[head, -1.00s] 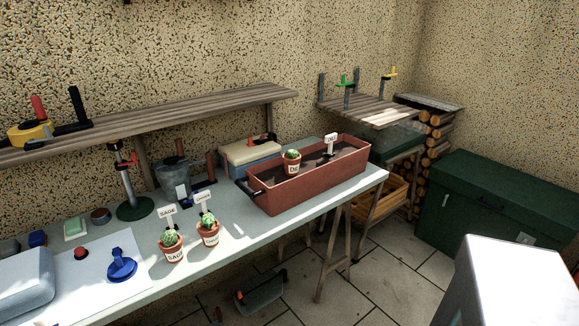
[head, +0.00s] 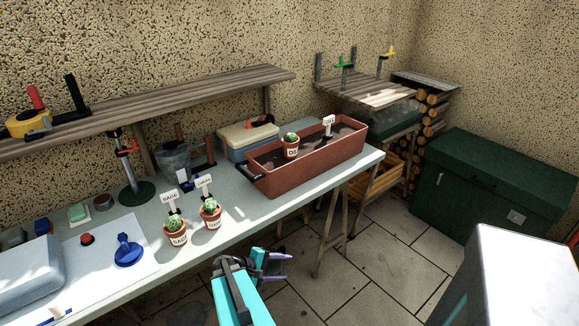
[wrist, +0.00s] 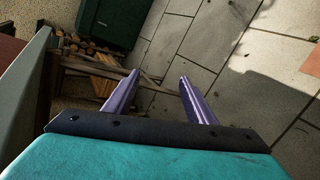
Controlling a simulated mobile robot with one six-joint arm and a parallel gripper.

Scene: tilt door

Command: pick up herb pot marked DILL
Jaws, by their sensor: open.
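The herb pot that appears to read DILL (head: 291,149) is a small terracotta pot with a round green plant. It stands upright in the long reddish planter (head: 300,168) on the bench; its label is small and only partly legible. A white tag (head: 328,122) stands in the planter to its right. My gripper (head: 283,267) is open and empty, in front of the bench's front edge, well apart from the pot. In the wrist view its two purple fingers (wrist: 160,80) are spread over the floor, with no pot between them.
A pot marked SAGE (head: 176,235) and another tagged pot (head: 210,215) stand on the bench (head: 255,213) left of the planter. A blue-and-cream box (head: 248,142) is behind the planter. A wooden shelf (head: 180,98) runs above.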

